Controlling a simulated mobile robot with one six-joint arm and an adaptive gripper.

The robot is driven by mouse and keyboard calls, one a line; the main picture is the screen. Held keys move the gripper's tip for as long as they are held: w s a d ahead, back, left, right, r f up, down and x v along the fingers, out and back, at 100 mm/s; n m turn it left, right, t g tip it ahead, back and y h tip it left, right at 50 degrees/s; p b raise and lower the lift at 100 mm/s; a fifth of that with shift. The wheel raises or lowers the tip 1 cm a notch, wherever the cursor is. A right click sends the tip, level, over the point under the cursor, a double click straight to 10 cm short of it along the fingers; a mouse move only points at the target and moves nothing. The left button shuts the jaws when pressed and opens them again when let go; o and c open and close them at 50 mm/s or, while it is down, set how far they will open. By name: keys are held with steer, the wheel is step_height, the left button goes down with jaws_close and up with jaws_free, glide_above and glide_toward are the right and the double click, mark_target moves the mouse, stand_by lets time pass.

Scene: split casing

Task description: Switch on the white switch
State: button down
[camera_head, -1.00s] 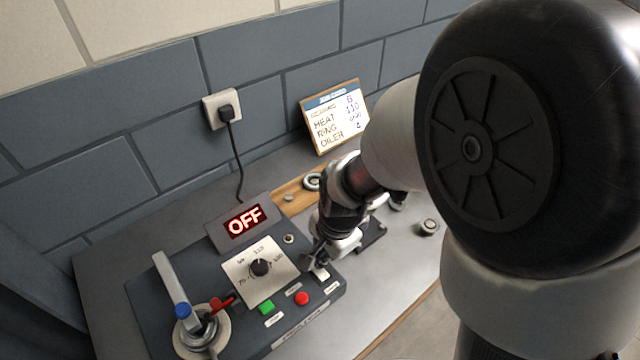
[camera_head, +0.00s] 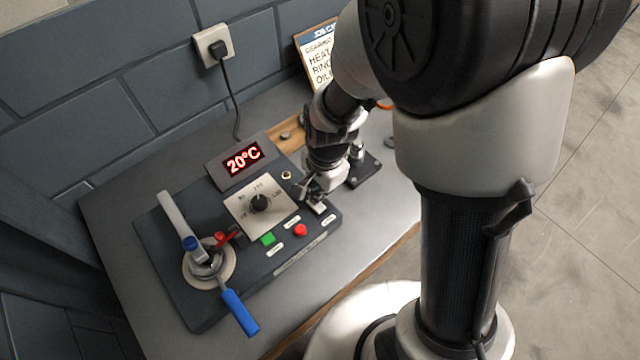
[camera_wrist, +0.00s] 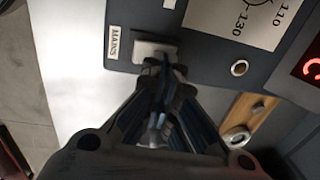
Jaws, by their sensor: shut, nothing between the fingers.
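The white switch (camera_wrist: 152,50) sits beside the MAINS label (camera_wrist: 115,42) at the edge of the dark control panel. My gripper (camera_wrist: 160,64) is shut and empty, with its fingertips right at the switch, touching or nearly touching it. In the head view my gripper (camera_head: 308,192) is over the right end of the panel and covers part of the switch (camera_head: 318,208). The display (camera_head: 243,160) on the panel is lit and reads 20°C.
The panel (camera_head: 190,310) carries a dial (camera_head: 259,203), a green button (camera_head: 267,239), a red button (camera_head: 300,230) and a round fixture with a blue-handled lever (camera_head: 240,312). A wall plug (camera_head: 218,48) and a job card (camera_head: 312,62) are behind.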

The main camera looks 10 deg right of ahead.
steer(key=shift+s, duration=0.1)
steer(key=shift+s+d, duration=0.4)
steer(key=shift+s, duration=0.15)
steer(key=shift+r, duration=0.1)
steer(key=shift+w+r+p, duration=0.15)
steer(key=shift+r+p, duration=0.45)
step_height(320, 180, up, 13)
steer(key=p, duration=0.5)
steer(key=shift+w+a+p, duration=0.15)
steer(key=shift+p, duration=0.2)
steer(key=shift+f, duration=0.15)
